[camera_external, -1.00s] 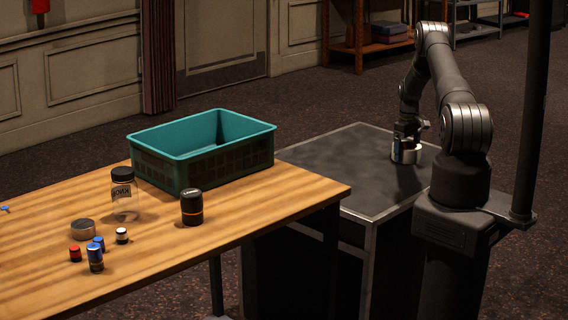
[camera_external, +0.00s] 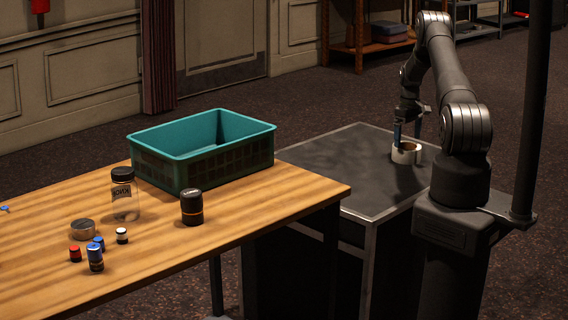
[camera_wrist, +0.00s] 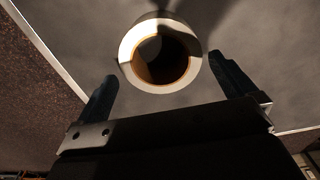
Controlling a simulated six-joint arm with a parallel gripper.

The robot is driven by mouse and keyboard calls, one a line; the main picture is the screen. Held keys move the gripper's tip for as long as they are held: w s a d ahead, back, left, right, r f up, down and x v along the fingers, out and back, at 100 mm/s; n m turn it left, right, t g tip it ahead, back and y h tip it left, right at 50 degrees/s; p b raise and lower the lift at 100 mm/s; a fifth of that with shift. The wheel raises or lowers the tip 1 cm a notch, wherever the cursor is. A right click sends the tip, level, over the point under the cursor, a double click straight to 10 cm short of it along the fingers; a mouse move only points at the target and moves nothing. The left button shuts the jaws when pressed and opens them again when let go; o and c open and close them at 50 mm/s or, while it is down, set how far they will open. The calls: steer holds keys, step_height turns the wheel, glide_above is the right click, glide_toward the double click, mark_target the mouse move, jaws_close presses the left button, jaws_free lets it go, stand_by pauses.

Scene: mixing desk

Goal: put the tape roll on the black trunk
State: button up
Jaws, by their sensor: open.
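The tape roll (camera_external: 402,155), white outside and brown inside, sits upright on the black trunk (camera_external: 335,165), toward the right part of its top. In the wrist view, the roll (camera_wrist: 127,58) shows its open brown core, with the grey trunk top (camera_wrist: 75,20) around it. My gripper (camera_external: 408,124) is open and empty, just above the roll, fingers pointing down. In the wrist view, my gripper's two fingers (camera_wrist: 168,75) are spread apart near either side of the roll, and I see no grip on it.
A wooden table (camera_external: 280,205) stands to the left of the trunk. It carries a teal crate (camera_external: 225,160), a clear jar (camera_external: 124,200), a black canister (camera_external: 191,208), a round tin (camera_external: 83,229) and several small bottles and batteries. Most of the trunk top is clear.

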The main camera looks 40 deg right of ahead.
mark_target(407, 146)
step_height(407, 146, up, 7)
stand_by(0.3)
step_height(407, 146, down, 13)
steer(key=shift+r, duration=0.15)
step_height(407, 146, up, 3)
steer(key=shift+r, duration=0.75)
